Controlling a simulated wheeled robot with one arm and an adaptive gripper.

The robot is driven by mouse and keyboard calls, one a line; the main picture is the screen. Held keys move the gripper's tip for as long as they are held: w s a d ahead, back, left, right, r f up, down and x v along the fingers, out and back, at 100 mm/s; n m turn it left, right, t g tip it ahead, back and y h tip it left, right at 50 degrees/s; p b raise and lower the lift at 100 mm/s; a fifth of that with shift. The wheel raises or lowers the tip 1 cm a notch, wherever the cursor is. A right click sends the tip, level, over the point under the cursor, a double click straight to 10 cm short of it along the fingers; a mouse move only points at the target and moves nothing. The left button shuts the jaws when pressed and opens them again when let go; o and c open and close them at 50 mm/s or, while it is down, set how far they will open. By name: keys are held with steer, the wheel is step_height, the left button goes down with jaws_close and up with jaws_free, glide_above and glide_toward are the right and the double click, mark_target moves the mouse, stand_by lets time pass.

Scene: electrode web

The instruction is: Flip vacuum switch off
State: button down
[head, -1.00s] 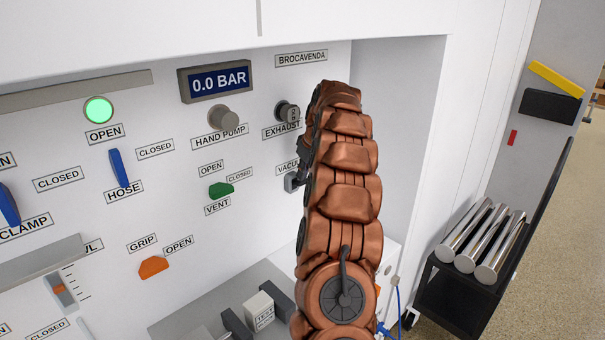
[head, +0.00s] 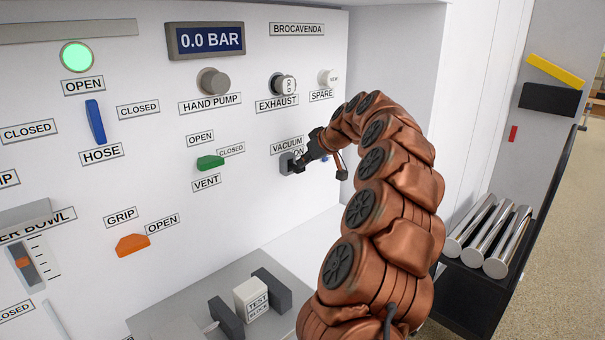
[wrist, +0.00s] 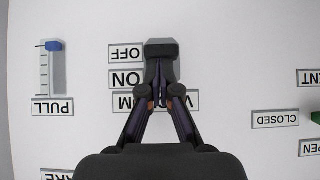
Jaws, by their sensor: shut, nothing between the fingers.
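The vacuum switch (head: 287,163) is a dark grey block on the white panel, below the VACUUM label (head: 287,145). In the wrist view the switch (wrist: 161,48) lies straight ahead of the fingertips, beside the OFF label (wrist: 126,53) and the ON label (wrist: 127,80); the picture is upside down there. My gripper (head: 301,163) is shut and empty, with its tips at the switch. It also shows in the wrist view (wrist: 160,92). I cannot tell whether the tips touch the switch. The gripper hides part of the ON/OFF labelling in the head view.
The exhaust knob (head: 284,84) and spare knob (head: 328,78) are above. The green vent handle (head: 210,162) is to the left. A test block (head: 251,299) sits on the ledge below. A blue pull slider (wrist: 54,46) is near the switch in the wrist view.

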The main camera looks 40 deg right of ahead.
steer(key=shift+s+f+t+b, duration=0.25)
steer(key=shift+f+t+b, duration=0.85)
steer(key=shift+b, duration=1.65)
steer(key=shift+r+p, duration=0.55)
steer(key=shift+p, duration=0.1)
steer(key=shift+r, duration=0.75)
steer(key=shift+s, duration=0.1)
